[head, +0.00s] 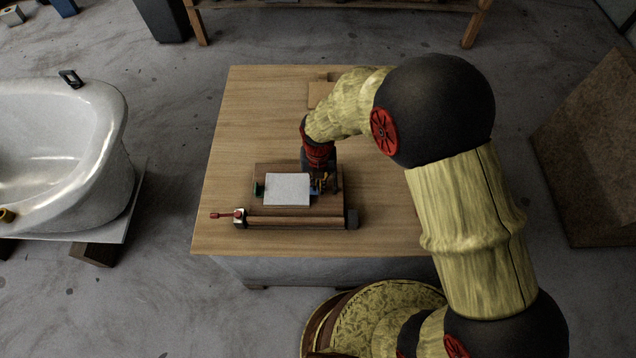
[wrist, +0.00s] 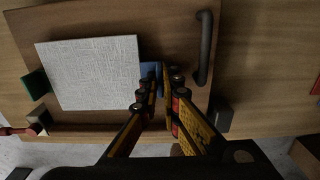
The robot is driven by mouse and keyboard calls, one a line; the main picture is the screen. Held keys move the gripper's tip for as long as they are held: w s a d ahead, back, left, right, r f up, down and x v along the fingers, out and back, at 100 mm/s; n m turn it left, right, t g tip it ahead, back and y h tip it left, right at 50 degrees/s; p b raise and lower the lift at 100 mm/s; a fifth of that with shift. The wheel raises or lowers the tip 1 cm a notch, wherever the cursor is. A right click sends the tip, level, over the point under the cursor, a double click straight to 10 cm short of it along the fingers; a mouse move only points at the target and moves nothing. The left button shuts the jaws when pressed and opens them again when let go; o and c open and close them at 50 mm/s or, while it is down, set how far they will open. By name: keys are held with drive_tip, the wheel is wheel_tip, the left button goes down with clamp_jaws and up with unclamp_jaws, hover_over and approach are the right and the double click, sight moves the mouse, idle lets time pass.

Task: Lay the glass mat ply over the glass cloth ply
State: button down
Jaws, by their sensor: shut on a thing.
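A white textured sheet, which I take to be the glass mat ply (head: 287,189), lies flat over the wooden board (head: 297,170); it also shows in the wrist view (wrist: 92,73). A blue tab (wrist: 151,70) sticks out at its right edge. My gripper (wrist: 164,82) is shut on this tab, at the right side of the sheet; it also shows in the head view (head: 322,186). A green tab or block (wrist: 35,83) shows at the sheet's left edge. I see no separate glass cloth ply; whether it lies beneath the white sheet is hidden.
The board has a dark handle (wrist: 204,48) on its right side. A roller-like wooden bar (head: 295,222) with a red-handled end lies along its front. The wooden table (head: 385,220) is otherwise mostly clear.

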drive_tip(key=c, duration=1.9)
unclamp_jaws()
drive_tip(key=o, duration=0.4)
drive_tip(key=shift+o, duration=0.6)
drive_tip(key=shift+r, duration=0.1)
drive_tip(key=shift+r+p, duration=2.5)
drive_tip(key=shift+r, duration=0.95)
